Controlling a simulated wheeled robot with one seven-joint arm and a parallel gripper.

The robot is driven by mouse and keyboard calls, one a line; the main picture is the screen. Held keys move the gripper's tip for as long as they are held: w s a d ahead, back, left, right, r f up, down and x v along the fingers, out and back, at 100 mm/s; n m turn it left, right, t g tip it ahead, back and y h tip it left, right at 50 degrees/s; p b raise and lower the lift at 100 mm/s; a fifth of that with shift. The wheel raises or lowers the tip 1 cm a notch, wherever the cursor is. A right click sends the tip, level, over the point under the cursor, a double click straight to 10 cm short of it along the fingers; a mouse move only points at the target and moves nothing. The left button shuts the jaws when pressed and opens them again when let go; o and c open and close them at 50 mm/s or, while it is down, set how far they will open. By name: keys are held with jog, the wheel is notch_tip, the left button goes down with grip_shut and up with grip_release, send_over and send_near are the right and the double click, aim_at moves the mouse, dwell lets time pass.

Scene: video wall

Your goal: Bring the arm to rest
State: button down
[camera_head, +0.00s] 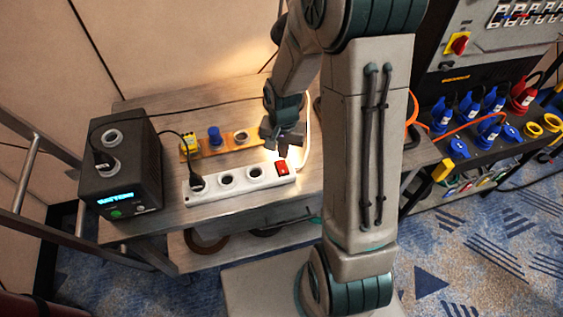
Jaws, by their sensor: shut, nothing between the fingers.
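My arm rises in the middle of the head view and bends back over the wooden shelf (160,193). My gripper (282,150) hangs from it, pointing down, shut with nothing between its fingers. It appears above the right part of the shelf, close to the red switch (281,167) of a white power strip (241,184). I cannot tell whether the fingertips touch the strip. A black plug (196,182) sits in the strip's left socket, and the other sockets I can see look empty.
A black box with a lit display (120,170) stands at the shelf's left. An orange strip (217,144) with yellow and blue plugs lies behind the white one. A rack with blue and red connectors (490,110) stands at right. Patterned carpet (470,240) is clear at lower right.

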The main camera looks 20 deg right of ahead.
dwell(0.5)
jog(key=s+r+n+t, duration=0.1)
jog(key=s+r+n, duration=0.2)
jog(key=s+r, duration=0.4)
jog(key=s+r+n+t, duration=0.2)
jog(key=s+r, duration=0.5)
jog(key=r, duration=0.5)
jog(key=shift+s+r+n, duration=0.25)
jog(key=shift+r+n, duration=0.05)
jog(key=shift+n, duration=0.2)
